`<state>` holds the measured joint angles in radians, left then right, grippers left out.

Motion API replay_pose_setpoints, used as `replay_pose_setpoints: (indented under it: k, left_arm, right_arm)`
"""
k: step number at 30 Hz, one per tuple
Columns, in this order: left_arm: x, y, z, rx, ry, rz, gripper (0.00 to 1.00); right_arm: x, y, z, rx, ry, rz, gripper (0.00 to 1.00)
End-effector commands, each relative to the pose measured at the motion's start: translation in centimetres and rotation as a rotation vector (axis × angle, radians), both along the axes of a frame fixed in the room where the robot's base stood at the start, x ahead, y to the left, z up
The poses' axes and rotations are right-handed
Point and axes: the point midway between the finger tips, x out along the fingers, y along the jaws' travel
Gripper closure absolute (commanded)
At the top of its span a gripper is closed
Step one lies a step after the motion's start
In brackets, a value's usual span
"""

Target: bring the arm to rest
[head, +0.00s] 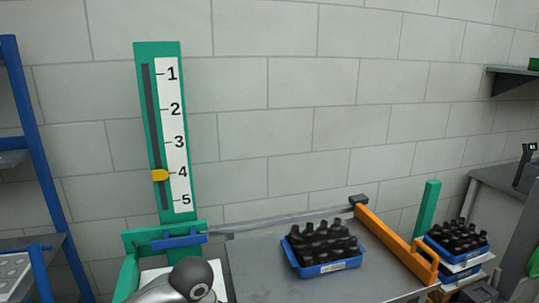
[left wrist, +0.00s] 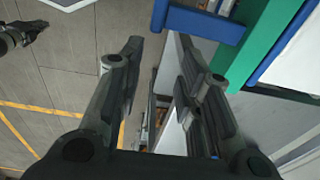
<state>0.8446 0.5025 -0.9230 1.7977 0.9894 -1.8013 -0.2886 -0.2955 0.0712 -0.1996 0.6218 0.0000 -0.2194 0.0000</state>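My left gripper (left wrist: 160,48) shows in the left wrist view with its two dark fingers spread apart and nothing between them. It hangs near a green post (left wrist: 262,40) and a blue bar (left wrist: 205,22). In the head view a grey and dark arm part of mine (head: 185,282) shows at the bottom, left of the table; the gripper itself is hidden there. A dark jointed part (left wrist: 20,32) at the upper left of the left wrist view may be my right gripper; its state is unclear.
A blue tray (head: 330,267) of dark bottles sits on the grey table (head: 262,280), left of an orange bar (head: 385,238). Another bottle tray (head: 465,258) stands further right. A green gauge (head: 171,215) numbered 1 to 5 has its yellow marker (head: 160,175) near 4.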

Motion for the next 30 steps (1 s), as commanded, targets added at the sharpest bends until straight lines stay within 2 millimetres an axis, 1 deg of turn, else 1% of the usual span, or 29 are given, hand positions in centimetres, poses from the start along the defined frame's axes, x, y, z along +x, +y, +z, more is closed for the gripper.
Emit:
replay_pose_setpoints:
  k: [1, 4, 10, 13, 16, 20, 23, 26, 30]
  left_arm:
    - [-0.6, -0.6, -0.6, -0.018, 0.0, 0.003, 0.67]
    - [-1.7, -1.7, -1.6, -0.052, -0.008, 0.02, 0.67]
    - [-4.8, -4.1, -4.0, -0.157, -0.031, 0.107, 0.67]
    - [-6.4, -4.8, -5.0, -0.212, -0.044, 0.182, 0.67]
    - [-8.0, -5.0, -5.8, -0.258, -0.056, 0.271, 0.67]
    - [-9.9, -4.2, -6.8, -0.299, -0.073, 0.407, 0.67]
    - [-11.5, -3.0, -7.5, -0.315, -0.085, 0.524, 0.67]
    - [-13.3, -1.3, -8.2, -0.313, -0.098, 0.648, 0.67]
    - [-15.8, 1.8, -9.1, -0.281, -0.118, 0.812, 0.67]
  right_arm:
    - [0.1, 0.2, 0.0, 0.002, -0.002, 0.0, 1.0]
    - [0.0, 0.2, 0.0, 0.002, -0.001, 0.0, 1.0]
    - [-0.5, -0.6, 0.0, -0.007, 0.008, 0.003, 1.0]
    - [-0.6, -0.8, 0.0, -0.009, 0.008, 0.004, 1.0]
    - [-0.6, -0.8, 0.0, -0.009, 0.008, 0.004, 1.0]
    - [-0.6, -0.8, 0.0, -0.009, 0.008, 0.004, 1.0]
    - [-0.6, -0.8, 0.0, -0.01, 0.008, 0.003, 1.0]
    - [-0.6, -0.8, 0.0, -0.01, 0.008, 0.003, 1.0]
    - [-0.6, -0.8, 0.0, -0.01, 0.008, 0.003, 1.0]
